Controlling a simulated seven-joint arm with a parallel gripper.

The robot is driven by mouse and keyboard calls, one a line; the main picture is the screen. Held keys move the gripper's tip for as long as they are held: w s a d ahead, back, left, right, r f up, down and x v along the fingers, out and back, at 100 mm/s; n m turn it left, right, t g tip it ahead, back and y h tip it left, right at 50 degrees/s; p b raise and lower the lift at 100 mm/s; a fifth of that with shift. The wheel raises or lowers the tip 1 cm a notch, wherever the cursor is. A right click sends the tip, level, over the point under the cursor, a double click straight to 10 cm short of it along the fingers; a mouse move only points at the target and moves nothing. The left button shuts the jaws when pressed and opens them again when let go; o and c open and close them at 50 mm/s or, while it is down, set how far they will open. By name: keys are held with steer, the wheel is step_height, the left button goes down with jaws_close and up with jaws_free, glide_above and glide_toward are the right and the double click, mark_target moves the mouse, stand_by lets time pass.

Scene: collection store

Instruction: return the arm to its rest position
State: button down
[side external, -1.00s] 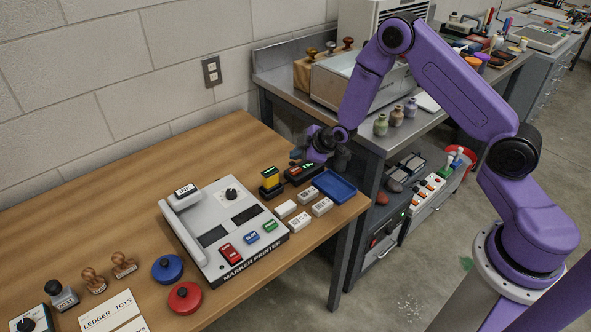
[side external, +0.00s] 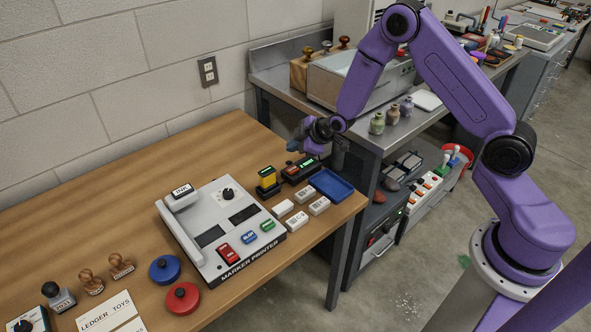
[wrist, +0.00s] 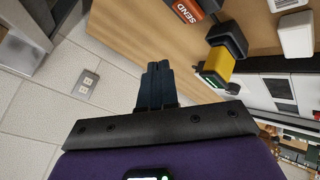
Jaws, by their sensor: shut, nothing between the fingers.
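My purple arm reaches in from the right in the side view. My gripper (side external: 296,143) is above the back right part of the wooden table (side external: 120,215), just behind the small black devices there. In the wrist view the dark fingers of my gripper (wrist: 158,68) lie side by side, closed, with nothing between them. The gripper is apart from the objects on the table.
Near the gripper stand a yellow-and-black stamp (side external: 268,180), a black box with a green display (side external: 300,169) and a blue tray (side external: 332,184). The marker printer (side external: 205,210) is left of them. A metal bench (side external: 360,132) with small bottles stands behind.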

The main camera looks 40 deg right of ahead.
steer(key=s+a+r+g, duration=0.2)
steer(key=s+a+r, duration=0.15)
steer(key=s, duration=0.25)
steer(key=s+a+r+g+y, duration=0.1)
steer(key=s+a+r, duration=0.25)
steer(key=s, duration=0.25)
steer(key=s+a+r+g, duration=0.2)
steer(key=s+a+r, duration=0.15)
steer(key=s, duration=0.25)
steer(key=s+d+r+g+h, duration=0.1)
steer(key=s+d+r+g, duration=0.1)
steer(key=s, duration=1)
steer(key=s+d+r+n+g+h, duration=0.1)
steer(key=s+d+r, duration=0.3)
steer(key=s, duration=0.8)
steer(key=shift+d+r+g+h, duration=0.3)
steer(key=shift+d+r+g, duration=0.1)
steer(key=shift+r, duration=0.05)
